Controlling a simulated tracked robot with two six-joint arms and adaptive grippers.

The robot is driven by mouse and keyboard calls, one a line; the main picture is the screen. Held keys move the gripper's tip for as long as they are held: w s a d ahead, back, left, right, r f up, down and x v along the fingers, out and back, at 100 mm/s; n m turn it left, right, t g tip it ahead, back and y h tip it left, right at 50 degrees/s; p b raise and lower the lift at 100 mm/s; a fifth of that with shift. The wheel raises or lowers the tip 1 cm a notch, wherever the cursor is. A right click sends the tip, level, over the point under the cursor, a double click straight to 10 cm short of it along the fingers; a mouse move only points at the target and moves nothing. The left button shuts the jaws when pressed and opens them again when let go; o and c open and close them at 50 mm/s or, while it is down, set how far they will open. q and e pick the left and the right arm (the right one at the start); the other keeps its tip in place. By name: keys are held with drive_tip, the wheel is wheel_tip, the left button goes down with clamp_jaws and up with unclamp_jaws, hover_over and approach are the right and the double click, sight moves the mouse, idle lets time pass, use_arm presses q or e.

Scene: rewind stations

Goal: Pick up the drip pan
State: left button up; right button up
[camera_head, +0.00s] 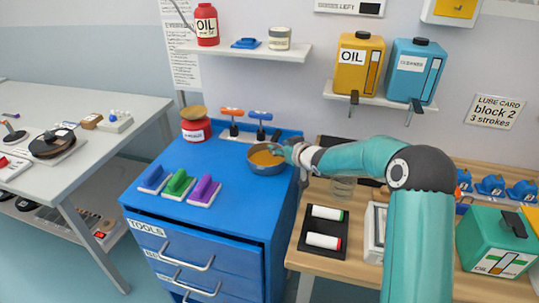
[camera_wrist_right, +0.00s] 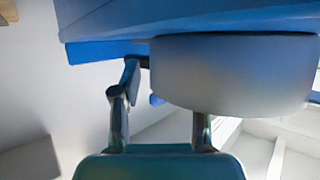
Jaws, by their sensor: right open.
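The drip pan (camera_head: 268,168) is a round grey metal pan with orange-brown liquid in it. It sits on the blue tool cabinet, near the right edge of its top. My right gripper (camera_head: 281,150) is open at the pan's right rim in the head view. In the right wrist view the pan's grey side wall (camera_wrist_right: 235,80) fills the upper right, very close to the fingers. One finger (camera_wrist_right: 125,95) shows left of the wall; the other finger's tip is hidden by the pan. I cannot tell whether the fingers touch it. My left gripper is not in view.
Behind the pan on the cabinet (camera_head: 235,222) stand a red tin (camera_head: 196,130) and orange and blue handled tools (camera_head: 232,114). Blue, green and purple blocks (camera_head: 179,183) lie to the left. A wooden bench (camera_head: 345,265) adjoins on the right. The cabinet's front right top is clear.

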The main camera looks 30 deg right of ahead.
clamp_jaws()
drive_tip(key=shift+r, duration=0.15)
idle(0.4)
